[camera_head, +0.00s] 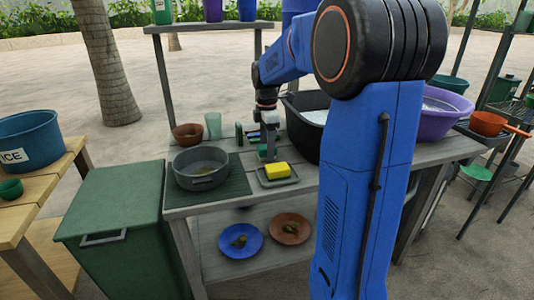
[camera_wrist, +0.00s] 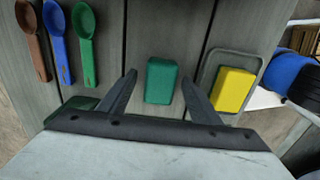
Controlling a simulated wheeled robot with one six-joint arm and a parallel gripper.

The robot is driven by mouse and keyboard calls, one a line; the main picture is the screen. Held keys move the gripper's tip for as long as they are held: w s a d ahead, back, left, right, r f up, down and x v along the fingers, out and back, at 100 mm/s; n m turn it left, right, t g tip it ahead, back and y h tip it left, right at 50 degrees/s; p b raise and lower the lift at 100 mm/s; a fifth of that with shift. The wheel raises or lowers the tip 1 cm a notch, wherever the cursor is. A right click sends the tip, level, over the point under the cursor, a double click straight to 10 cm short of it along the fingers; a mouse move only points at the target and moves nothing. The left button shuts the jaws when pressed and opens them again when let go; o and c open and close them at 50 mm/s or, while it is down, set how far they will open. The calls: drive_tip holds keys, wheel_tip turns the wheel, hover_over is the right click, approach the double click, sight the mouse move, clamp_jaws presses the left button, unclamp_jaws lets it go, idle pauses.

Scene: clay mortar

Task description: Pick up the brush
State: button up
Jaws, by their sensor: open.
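A small green block (camera_wrist: 162,80), which looks like the brush, lies on the grey wooden counter in the wrist view. Its bristles cannot be made out. My gripper (camera_wrist: 159,76) points down over it with its two dark fingers spread, one on each side and apart from it. In the head view my gripper (camera_head: 267,140) is low over the counter, just behind the yellow sponge. A green patch (camera_head: 263,152) by the fingers there seems to be the same block, partly hidden by my gripper.
A yellow sponge (camera_wrist: 233,90) sits in a grey tray (camera_wrist: 207,72) close right of the block. Brown, blue (camera_wrist: 60,47) and green spoons lie to the left. A grey pot (camera_head: 201,168) stands on a green mat (camera_head: 237,183). A black basin (camera_head: 303,116) stands to the right.

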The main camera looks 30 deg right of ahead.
drive_tip(key=shift+f, duration=0.7)
drive_tip(key=shift+c, duration=0.4)
drive_tip(key=c, duration=1.1)
drive_tip(key=shift+o, duration=0.2)
drive_tip(key=shift+r, duration=0.15)
wheel_tip(320, 180, up, 10)
drive_tip(key=shift+f, duration=0.1)
